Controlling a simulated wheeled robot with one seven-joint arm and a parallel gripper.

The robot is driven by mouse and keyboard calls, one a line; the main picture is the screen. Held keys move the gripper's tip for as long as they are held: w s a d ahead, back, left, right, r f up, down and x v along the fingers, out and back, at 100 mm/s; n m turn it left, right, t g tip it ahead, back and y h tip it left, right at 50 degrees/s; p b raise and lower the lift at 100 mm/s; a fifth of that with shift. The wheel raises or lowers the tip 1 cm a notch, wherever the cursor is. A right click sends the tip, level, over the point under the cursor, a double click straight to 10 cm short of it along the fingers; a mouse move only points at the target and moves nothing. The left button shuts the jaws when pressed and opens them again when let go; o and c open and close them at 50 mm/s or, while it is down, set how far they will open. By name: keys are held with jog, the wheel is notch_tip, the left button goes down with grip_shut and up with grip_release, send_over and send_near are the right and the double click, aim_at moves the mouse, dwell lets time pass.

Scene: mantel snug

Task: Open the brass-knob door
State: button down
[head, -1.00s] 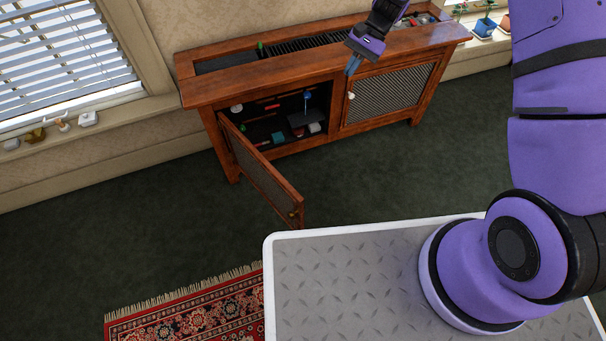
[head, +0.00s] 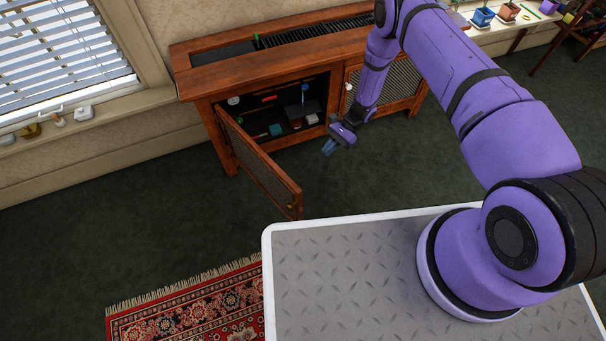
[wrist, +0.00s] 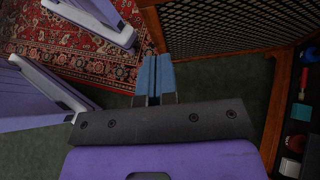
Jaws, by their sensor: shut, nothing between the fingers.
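The brass-knob door (head: 262,168) is the cabinet's left door. It stands wide open, swung out from its left edge, with its small brass knob (head: 291,206) near the free end. In the wrist view its wooden frame and mesh panel (wrist: 230,25) fill the upper right, and the knob is not visible there. My gripper (head: 328,149) is to the right of the open door, in front of the cabinet, apart from the door in the head view. Its blue fingers (wrist: 153,66) are shut together and empty, close to the door's frame in the wrist view.
The open compartment (head: 285,110) holds several small items. The right door (head: 400,82) has a white knob (head: 349,87) and looks shut, partly hidden by my arm. A red patterned rug (head: 190,305) lies on the dark green floor. Floor left of the open door is clear.

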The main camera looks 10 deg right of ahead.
aim_at(295, 184)
jog(key=shift+s+a+r+x, duration=0.1)
jog(key=shift+r+x, duration=0.2)
jog(key=shift+x, duration=1.95)
jog(key=shift+s+a+r+x, duration=0.15)
jog(key=shift+r+x, duration=0.1)
jog(key=shift+x, duration=2.05)
jog(key=shift+s+a+r+x, duration=0.1)
jog(key=shift+r+x, duration=0.2)
jog(key=shift+x, duration=1.95)
jog(key=s+a, duration=0.6)
jog(key=a, duration=0.6)
jog(key=s+a+m+t, duration=0.1)
jog(key=s+a, duration=0.4)
jog(key=a, duration=0.7)
jog(key=shift+s+a+m+y, duration=0.3)
jog(key=shift+s+y, duration=0.1)
